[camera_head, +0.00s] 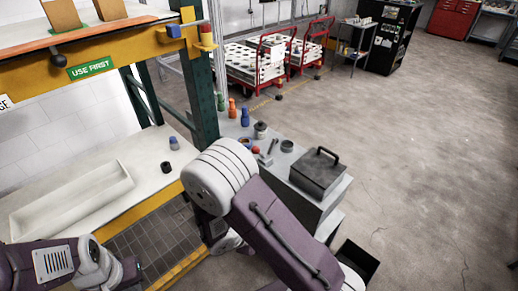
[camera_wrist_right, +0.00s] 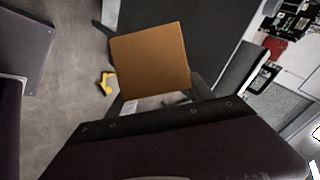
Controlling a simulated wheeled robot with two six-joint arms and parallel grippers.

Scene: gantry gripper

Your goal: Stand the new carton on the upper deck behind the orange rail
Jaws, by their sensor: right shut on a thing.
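The upper deck (camera_head: 22,37) is at the top left of the head view, with an orange rail (camera_head: 95,32) along its front. Two brown cartons (camera_head: 61,14) (camera_head: 109,9) stand behind the rail, cut off by the frame. In the right wrist view, a flat brown face of the carton (camera_wrist_right: 150,60) shows between the dark fingers of my right gripper (camera_wrist_right: 160,100), which is shut on it. In the head view my right arm hides this gripper and carton. My left arm is at the lower left; its gripper is not in view.
Below the deck, a long white tray (camera_head: 72,205) lies on a pale shelf. A green post (camera_head: 200,95) stands at the deck's right end. A side bench holds coloured bottles (camera_head: 232,108) and a dark lidded box (camera_head: 320,172). Open floor lies to the right.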

